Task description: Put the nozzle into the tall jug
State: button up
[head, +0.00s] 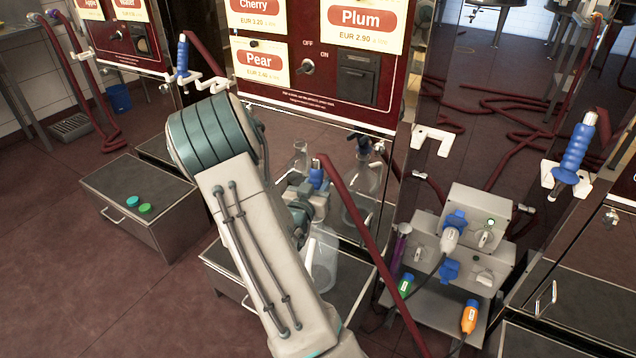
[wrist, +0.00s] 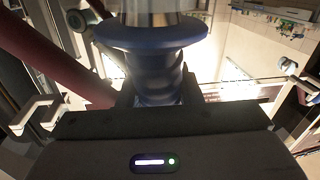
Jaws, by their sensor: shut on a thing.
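My gripper (head: 312,198) is shut on the blue nozzle (head: 316,178), with a dark red hose running from its top down to the right. In the wrist view the nozzle's blue grip and flange (wrist: 155,45) fill the upper middle, between the jaws. A clear jug (head: 323,262) stands on the grey cabinet top just below my gripper. My arm and gripper hide part of the jug, including its mouth. The nozzle's spout is hidden, so I cannot tell whether it is inside the jug or above it.
The dark red pump panel (head: 345,113) stands behind, with a shiny panel below it that reflects jugs. Another blue nozzle (head: 574,155) hangs at the right. Grey socket boxes with plugs (head: 475,215) stand right of the cabinet. A low cabinet (head: 165,190) with two green caps is left.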

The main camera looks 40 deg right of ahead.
jog(key=shift+f+b, duration=0.3)
jog(key=shift+f, duration=0.15)
jog(key=o, duration=1.2)
jog(key=shift+r, duration=0.15)
jog(key=shift+a, duration=0.1)
jog(key=shift+p+v, duration=3.9)
jog(key=shift+v, duration=2.85)
jog(key=shift+s, duration=0.15)
